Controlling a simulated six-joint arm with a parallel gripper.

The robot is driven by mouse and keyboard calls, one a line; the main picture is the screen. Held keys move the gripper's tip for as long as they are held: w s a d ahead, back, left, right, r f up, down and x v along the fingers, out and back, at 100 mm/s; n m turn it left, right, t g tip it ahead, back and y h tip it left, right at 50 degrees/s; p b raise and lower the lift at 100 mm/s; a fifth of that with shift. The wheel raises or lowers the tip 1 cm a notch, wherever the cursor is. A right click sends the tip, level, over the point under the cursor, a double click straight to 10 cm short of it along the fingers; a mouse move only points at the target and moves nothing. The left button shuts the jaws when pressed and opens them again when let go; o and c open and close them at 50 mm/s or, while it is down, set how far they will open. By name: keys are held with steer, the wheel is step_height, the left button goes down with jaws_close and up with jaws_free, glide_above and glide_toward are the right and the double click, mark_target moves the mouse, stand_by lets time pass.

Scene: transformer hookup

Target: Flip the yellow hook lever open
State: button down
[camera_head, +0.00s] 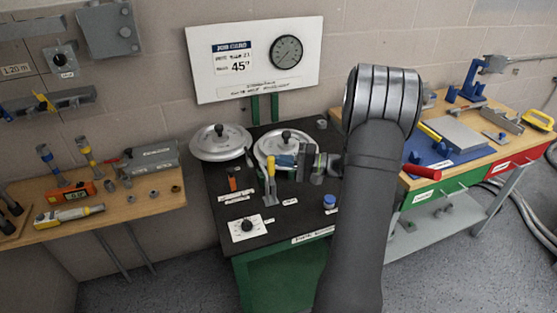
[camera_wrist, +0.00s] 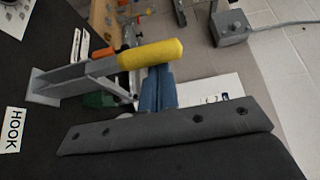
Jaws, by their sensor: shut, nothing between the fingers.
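The hook lever has a yellow handle (camera_head: 271,167) and a grey bracket (camera_head: 269,196) on the dark bench top. In the head view the handle stands roughly upright. In the wrist view the yellow handle (camera_wrist: 150,53) crosses in front of my blue fingers, hiding part of them; the grey bracket (camera_wrist: 62,82) is at left beside a label (camera_wrist: 14,130) reading HOOK. My gripper (camera_head: 286,161) is shut and empty, just right of the handle's upper end in the head view. I cannot tell whether the fingers touch the handle.
Two round plates with black knobs, one at left (camera_head: 221,141), stand behind the lever. A white dial panel (camera_head: 247,227) is at front left, and a blue cap (camera_head: 329,201) at right. An orange piece (camera_head: 232,181) stands left of the lever.

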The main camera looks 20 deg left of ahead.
steer(key=shift+s+d, duration=0.35)
steer(key=s+d+f+n, duration=0.1)
steer(key=s+d+f, duration=0.4)
steer(key=shift+s+d+f+y, duration=0.15)
steer(key=shift+s+d+y, duration=0.05)
steer(key=shift+s+y, duration=0.1)
stand_by(1.3)
stand_by(0.5)
step_height(320, 180, up, 5)
steer(key=w, duration=0.2)
steer(key=w+d+f, duration=0.5)
steer(key=d, duration=0.1)
steer(key=shift+d+n, duration=0.3)
steer(key=shift+d, duration=0.1)
